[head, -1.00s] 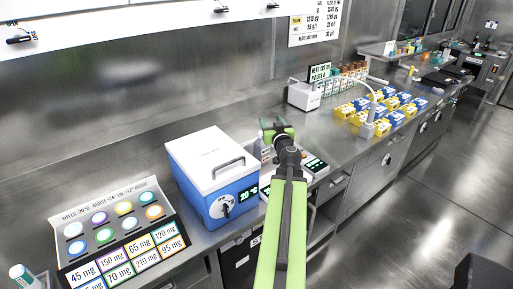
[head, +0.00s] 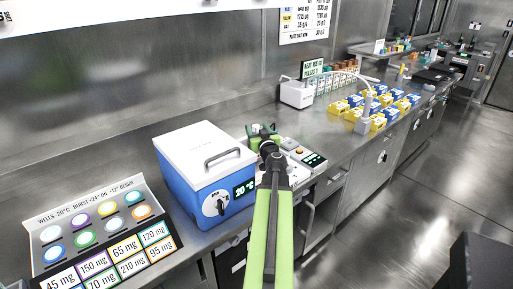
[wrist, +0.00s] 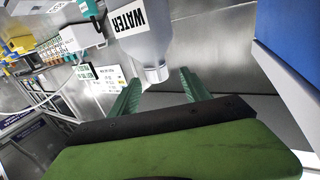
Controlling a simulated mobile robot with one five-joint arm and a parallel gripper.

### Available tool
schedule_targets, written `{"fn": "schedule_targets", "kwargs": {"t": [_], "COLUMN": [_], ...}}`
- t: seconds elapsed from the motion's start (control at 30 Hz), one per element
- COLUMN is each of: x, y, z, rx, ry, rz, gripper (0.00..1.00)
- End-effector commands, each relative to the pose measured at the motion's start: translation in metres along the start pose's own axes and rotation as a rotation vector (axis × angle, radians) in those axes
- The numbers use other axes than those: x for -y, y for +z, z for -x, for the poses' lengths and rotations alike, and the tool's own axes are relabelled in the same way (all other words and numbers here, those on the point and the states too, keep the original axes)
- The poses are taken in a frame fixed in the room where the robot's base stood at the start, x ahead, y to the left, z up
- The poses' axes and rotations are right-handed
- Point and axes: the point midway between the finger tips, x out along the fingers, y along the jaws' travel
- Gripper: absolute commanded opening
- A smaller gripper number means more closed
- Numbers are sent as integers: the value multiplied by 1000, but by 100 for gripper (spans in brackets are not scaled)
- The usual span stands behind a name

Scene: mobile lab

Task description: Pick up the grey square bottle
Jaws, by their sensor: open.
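The grey bottle (wrist: 148,42) with a white label reading WATER shows upside down in the wrist view, its pale cap (wrist: 155,74) towards my fingers. My gripper (wrist: 158,92) is open, with one green finger on each side of the cap end in the picture. I see no firm contact with the bottle, and the depth between them is hard to judge. In the head view my gripper (head: 263,130) is over the bench just right of the blue and white box, and I cannot make out the bottle behind it.
The blue box with a white lid (head: 205,170) stands close to the left of my gripper. A small device with a display (head: 308,157) is to the right. Yellow and blue boxes (head: 378,106) and a white machine (head: 296,93) stand farther along the bench.

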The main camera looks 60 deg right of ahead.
Motion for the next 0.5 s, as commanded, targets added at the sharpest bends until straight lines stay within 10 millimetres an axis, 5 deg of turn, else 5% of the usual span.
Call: {"fn": "schedule_targets", "kwargs": {"t": [0.2,0.5], "x": [-2,-4], "y": [1,3], "z": [-12,-58], "rx": [0,0], "ry": [1,0], "rz": [0,0], "gripper": [56,56]}}
